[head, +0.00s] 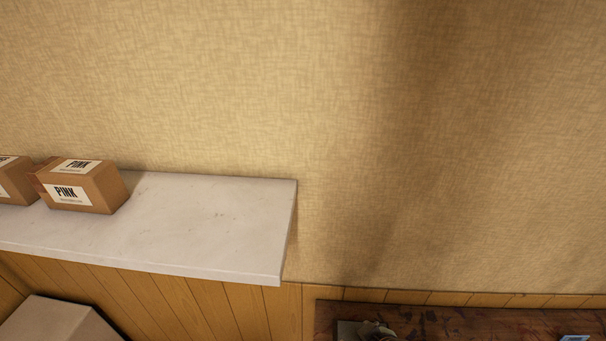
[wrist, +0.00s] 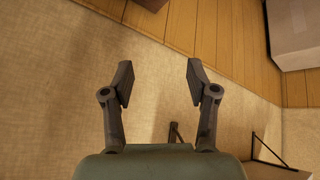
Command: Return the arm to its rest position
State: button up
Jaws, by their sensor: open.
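My gripper (wrist: 158,82) shows in the wrist view with its two dark fingers spread wide apart. Nothing is between the fingers. Behind them are the beige wall (wrist: 60,80) and wooden panelling (wrist: 220,38). The gripper and arm do not show in the head view.
In the head view, a pale shelf (head: 215,215) holds a box labelled PINK (head: 85,188) and another box (head: 14,182) at its left. A grey box (head: 60,322) is below it. A dark, stained surface (head: 470,322) with small items is at the bottom right.

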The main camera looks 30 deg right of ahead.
jog(key=a+r+m+t+y+p, duration=0.1)
jog(key=a+r+t+p, duration=0.4)
jog(key=a+r, duration=1.8)
jog(key=a+p, duration=0.2)
jog(key=shift+w+m+t+p, duration=0.3)
jog(key=shift+w+m+p, duration=0.1)
jog(key=shift+f, duration=0.1)
